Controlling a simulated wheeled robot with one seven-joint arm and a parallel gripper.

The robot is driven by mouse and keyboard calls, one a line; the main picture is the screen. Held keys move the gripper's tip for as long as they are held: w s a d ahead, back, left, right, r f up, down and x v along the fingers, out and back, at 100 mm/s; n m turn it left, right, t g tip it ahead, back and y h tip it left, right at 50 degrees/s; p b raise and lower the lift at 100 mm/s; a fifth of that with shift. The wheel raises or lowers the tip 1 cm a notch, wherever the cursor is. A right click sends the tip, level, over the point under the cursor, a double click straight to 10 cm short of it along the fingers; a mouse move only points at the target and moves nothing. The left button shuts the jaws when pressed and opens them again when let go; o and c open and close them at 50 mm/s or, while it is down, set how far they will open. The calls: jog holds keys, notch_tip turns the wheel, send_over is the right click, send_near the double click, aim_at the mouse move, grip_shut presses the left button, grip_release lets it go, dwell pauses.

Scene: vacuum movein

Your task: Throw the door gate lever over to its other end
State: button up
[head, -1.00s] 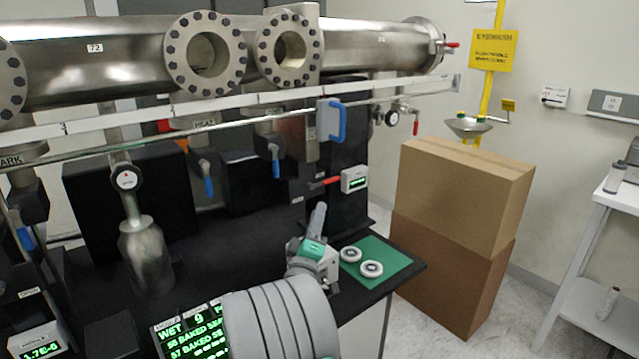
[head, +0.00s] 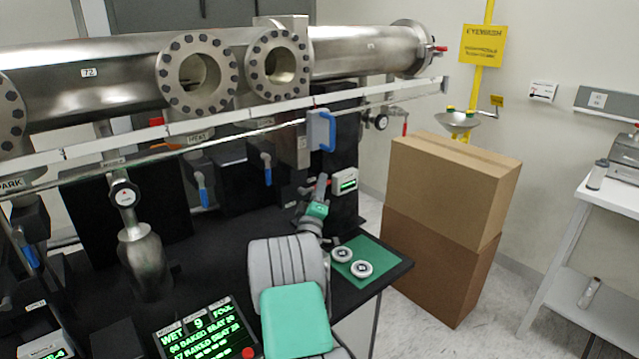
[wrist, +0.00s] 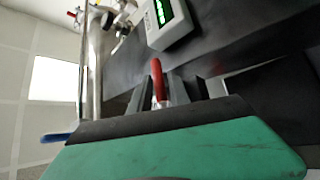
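The lever with a red grip (wrist: 157,78) shows in the wrist view, between the two grey fingers of my gripper (wrist: 162,92). A narrow gap seems to show beside it, so the fingers look open around it; contact cannot be made out. In the head view my gripper (head: 320,188) is at the dark post, just left of a small white box with a green readout (head: 345,182). It hides most of the lever there. The same readout box (wrist: 165,20) is above the lever in the wrist view.
A blue handle (head: 328,131) sits above my gripper, below the steel pipe (head: 120,75) and white rail. Two white round parts (head: 352,262) lie on a green mat (head: 378,252). Stacked cardboard boxes (head: 455,185) stand to the right. Blue-handled levers (head: 203,190) hang to the left.

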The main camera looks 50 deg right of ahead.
jog(key=shift+c, duration=0.5)
grip_shut()
dwell(0.8)
